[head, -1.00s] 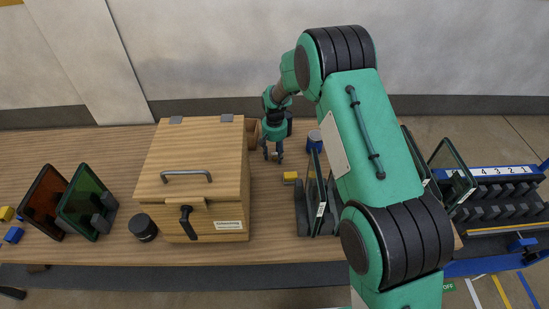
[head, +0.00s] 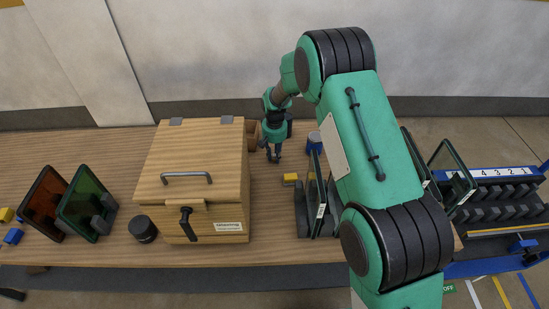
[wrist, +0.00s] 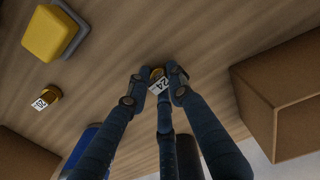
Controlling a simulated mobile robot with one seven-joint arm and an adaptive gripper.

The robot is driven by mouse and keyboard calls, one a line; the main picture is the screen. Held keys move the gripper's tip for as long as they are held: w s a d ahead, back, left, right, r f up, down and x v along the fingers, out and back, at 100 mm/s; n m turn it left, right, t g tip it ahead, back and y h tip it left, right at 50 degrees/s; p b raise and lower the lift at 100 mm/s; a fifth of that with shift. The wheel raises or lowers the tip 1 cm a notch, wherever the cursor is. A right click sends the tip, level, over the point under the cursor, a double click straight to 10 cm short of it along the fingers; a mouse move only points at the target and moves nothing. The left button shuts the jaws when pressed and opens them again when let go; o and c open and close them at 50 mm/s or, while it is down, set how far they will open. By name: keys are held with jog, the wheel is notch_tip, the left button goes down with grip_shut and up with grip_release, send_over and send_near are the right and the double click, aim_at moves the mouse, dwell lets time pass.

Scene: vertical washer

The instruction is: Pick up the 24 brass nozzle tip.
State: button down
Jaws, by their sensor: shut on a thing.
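The 24 brass nozzle tip (wrist: 157,76) shows in the wrist view between my gripper's fingertips, with a white tag reading 24. My gripper (wrist: 159,84) is shut on it, close to the wooden tabletop; I cannot tell whether the tip still touches the table. In the head view my gripper (head: 274,157) is low over the table, right of the large wooden box, and the tip is too small to make out there.
The wooden box (head: 190,170) stands left of my gripper. Bare tabletop (head: 270,215) lies in front.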

jog(key=shift+r, duration=0.1)
notch_tip(320, 180, up, 10)
jog(key=shift+f+p, duration=0.1)
jog(key=shift+p, duration=0.85)
